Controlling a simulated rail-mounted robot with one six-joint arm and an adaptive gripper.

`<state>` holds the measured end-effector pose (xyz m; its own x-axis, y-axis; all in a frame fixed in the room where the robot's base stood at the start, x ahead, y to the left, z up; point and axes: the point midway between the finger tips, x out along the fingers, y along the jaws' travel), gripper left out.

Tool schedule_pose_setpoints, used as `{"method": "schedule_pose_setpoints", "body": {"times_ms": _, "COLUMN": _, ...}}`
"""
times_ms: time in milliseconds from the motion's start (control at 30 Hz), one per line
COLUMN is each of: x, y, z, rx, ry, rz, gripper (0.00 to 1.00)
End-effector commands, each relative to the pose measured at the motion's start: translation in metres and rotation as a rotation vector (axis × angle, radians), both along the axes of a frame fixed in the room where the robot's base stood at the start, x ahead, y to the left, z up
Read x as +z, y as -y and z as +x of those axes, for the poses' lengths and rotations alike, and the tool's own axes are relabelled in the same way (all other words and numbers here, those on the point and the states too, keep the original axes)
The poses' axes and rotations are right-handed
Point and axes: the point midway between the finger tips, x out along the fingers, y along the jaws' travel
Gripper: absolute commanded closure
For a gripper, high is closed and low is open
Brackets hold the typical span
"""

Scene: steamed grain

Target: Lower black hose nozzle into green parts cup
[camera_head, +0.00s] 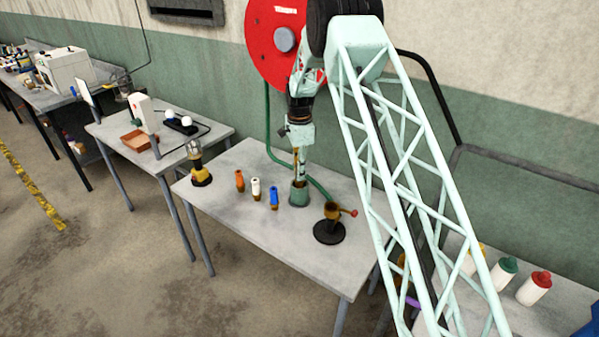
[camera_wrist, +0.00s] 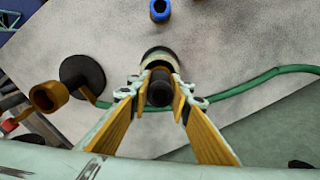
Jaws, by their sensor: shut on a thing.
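The green parts cup (camera_head: 299,194) stands upright near the middle of the table. My gripper (camera_head: 299,173) points down just above its mouth. In the wrist view my gripper (camera_wrist: 158,92) has its yellow fingers closed on the black hose nozzle (camera_wrist: 159,95), with the dark round part between the fingertips. The cup's pale rim (camera_wrist: 158,54) shows just past the fingertips. The green hose (camera_wrist: 255,84) runs off to the right in the wrist view. Whether the nozzle's lower end is inside the cup or only over it, I cannot tell; the fingers hide it.
Orange (camera_head: 240,181), white (camera_head: 256,187) and blue (camera_head: 274,197) small bottles stand left of the cup. A brown cup on a black round base (camera_head: 329,230) stands to the right. The front of the table is clear.

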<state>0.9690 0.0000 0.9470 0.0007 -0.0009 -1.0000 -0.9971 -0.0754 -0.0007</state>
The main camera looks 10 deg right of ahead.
Motion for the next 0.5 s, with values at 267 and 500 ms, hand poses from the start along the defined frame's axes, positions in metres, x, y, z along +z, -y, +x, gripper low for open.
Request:
{"method": "schedule_pose_setpoints", "body": {"times_ms": 267, "x": -0.0053, "y": 0.0000, "z": 0.0001, "rx": 0.000, "ry": 0.000, "rz": 0.000, "gripper": 0.94}}
{"method": "schedule_pose_setpoints", "body": {"times_ms": 500, "x": -0.0096, "y": 0.0000, "z": 0.0001, "rx": 0.000, "ry": 0.000, "rz": 0.000, "gripper": 0.94}}
